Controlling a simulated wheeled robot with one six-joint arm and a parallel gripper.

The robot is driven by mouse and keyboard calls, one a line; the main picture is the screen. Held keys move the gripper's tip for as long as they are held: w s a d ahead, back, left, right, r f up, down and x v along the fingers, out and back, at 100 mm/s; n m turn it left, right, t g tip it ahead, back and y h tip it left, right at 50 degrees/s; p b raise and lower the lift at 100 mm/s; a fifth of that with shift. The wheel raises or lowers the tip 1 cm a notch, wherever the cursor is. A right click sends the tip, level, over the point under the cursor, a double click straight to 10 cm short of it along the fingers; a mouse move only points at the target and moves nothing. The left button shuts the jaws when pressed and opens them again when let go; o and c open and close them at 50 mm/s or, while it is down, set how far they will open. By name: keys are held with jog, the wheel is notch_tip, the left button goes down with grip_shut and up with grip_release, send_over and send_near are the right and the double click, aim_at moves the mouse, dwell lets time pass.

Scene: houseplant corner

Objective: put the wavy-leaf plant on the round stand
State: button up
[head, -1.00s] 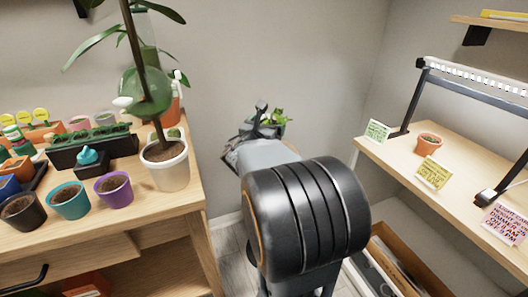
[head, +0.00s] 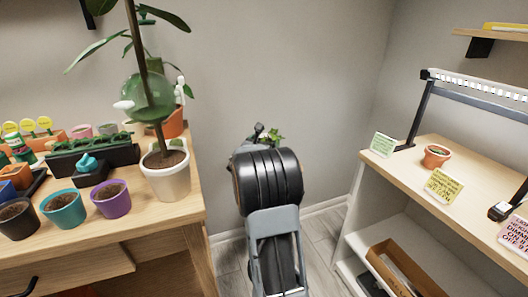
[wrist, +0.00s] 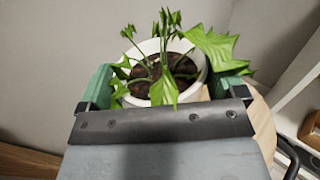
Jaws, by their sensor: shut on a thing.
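The wavy-leaf plant (wrist: 165,60) has green jagged leaves and dark soil in a white pot (wrist: 191,95). My gripper (wrist: 165,86) is shut on this pot, with a green finger at each side. A round pale wooden surface, which looks like the round stand (wrist: 262,122), shows below and to the right of the pot. Whether the pot touches it or hangs above it, I cannot tell. In the head view only some leaves of the plant (head: 273,135) show past my arm; the pot, the fingers and the stand are hidden there.
A wooden bench (head: 100,240) with several small pots and a tall plant in a white pot (head: 166,177) is at left. A shelf unit (head: 400,180) with a small terracotta pot (head: 437,156) and cards is at right. Grey floor (head: 322,228) lies between them.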

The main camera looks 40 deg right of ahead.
jog(key=shift+w+d+f+b, duration=0.15)
jog(key=shift+f+b, duration=0.25)
jog(key=shift+f, duration=1.3)
jog(key=shift+f, duration=0.1)
jog(key=shift+f, duration=0.1)
jog(key=o, duration=0.8)
jog(key=shift+o, duration=0.2)
jog(key=shift+a+r, duration=0.2)
jog(key=p+v, duration=0.1)
jog(key=v, duration=1)
jog(key=shift+s+a, duration=0.25)
jog(key=shift+a, duration=0.05)
